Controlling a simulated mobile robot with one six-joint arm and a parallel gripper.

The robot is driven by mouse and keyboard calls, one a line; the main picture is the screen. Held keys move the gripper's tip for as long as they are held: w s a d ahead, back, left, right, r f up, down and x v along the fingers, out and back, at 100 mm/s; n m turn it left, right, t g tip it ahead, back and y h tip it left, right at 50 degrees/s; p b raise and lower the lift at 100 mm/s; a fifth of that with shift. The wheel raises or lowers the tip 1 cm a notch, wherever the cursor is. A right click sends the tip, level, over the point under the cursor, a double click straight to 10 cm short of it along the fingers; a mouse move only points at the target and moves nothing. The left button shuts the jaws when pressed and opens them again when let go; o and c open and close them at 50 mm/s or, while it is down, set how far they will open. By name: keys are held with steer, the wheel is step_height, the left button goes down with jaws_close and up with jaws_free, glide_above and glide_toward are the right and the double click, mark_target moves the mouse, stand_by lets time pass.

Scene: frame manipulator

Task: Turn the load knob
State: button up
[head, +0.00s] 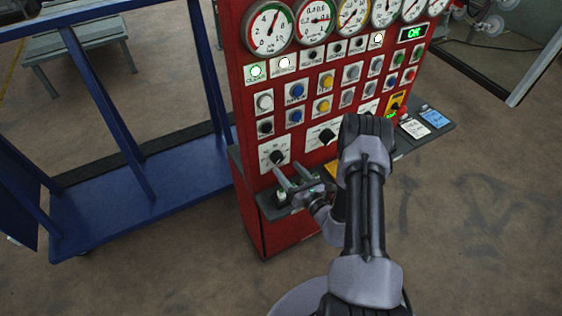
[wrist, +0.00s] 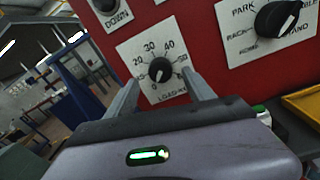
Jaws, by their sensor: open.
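The load knob (wrist: 160,70) is a black round knob on a white dial plate with numbers, low on the left of the red panel. In the head view the load knob (head: 277,158) sits just beyond my fingertips. My gripper (wrist: 160,88) is open, with one finger on each side of the knob in the wrist view. In the head view my gripper (head: 286,172) points at the dial from the front right. I cannot tell whether the fingertips touch the plate. The lower part of the dial lettering is partly hidden by my gripper.
A second black knob (wrist: 277,19) is on a plate to the right. Buttons, lamps and gauges (head: 268,27) fill the red panel (head: 250,200) above. A narrow shelf (head: 430,133) juts out below. A blue cart (head: 150,190) stands left.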

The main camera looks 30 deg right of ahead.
mark_target(279, 159)
steer(key=w, duration=0.5)
steer(key=shift+a, duration=0.2)
steer(key=shift+c, duration=0.2)
jaws_close()
